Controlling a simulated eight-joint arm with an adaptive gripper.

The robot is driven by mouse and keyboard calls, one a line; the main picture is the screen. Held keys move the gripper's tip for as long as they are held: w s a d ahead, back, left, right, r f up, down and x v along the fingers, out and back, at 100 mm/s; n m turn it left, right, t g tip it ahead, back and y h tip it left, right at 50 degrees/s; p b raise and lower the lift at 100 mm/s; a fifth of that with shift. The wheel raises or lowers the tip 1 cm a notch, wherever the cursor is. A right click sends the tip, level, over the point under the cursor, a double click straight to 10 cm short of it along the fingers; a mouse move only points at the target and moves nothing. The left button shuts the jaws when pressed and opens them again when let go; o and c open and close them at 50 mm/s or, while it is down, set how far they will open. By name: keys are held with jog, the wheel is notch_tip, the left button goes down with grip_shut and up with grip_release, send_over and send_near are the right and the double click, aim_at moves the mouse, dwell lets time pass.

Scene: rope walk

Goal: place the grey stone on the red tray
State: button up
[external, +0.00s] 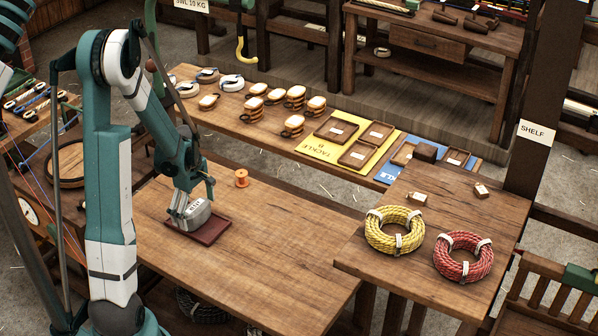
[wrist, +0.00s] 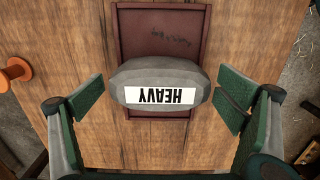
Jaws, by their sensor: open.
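The grey stone (wrist: 160,74) has a white label reading "HEAVY", upside down in the wrist view. It rests on the red tray (wrist: 160,22), over the tray's near part in that view. In the external view the stone (external: 193,214) sits on the dark red tray (external: 212,232) at the left of the front table. My gripper (wrist: 160,108) is open, its green-padded fingers spread wide to either side of the stone and apart from it. In the external view my gripper (external: 187,195) is right over the stone and partly hides it.
An orange spool (external: 241,178) stands behind the tray. A yellow rope coil (external: 394,230) and a red rope coil (external: 462,256) lie on the right table. Pulley blocks and small trays fill the long bench behind. The front table's middle (external: 270,250) is clear.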

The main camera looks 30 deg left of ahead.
aim_at(195, 207)
notch_tip(195, 207, up, 11)
jog(key=shift+f+p, duration=0.2)
jog(key=shift+p, duration=0.7)
jog(key=shift+d+r, duration=0.1)
dwell(0.4)
jog(key=shift+s+d+r+m, duration=0.1)
jog(key=shift+d+r+m, duration=0.2)
jog(key=shift+d+r, duration=0.15)
jog(key=s+d+r+m+t, duration=0.3)
jog(key=s+d+r+m, duration=0.2)
jog(key=d+r+m, duration=0.5)
jog(key=s+d+r+m+t, duration=0.4)
jog(key=s+d+r+m, duration=0.3)
jog(key=s+d, duration=0.4)
jog(key=shift+d+r, duration=0.65)
jog(key=shift+d, duration=0.6)
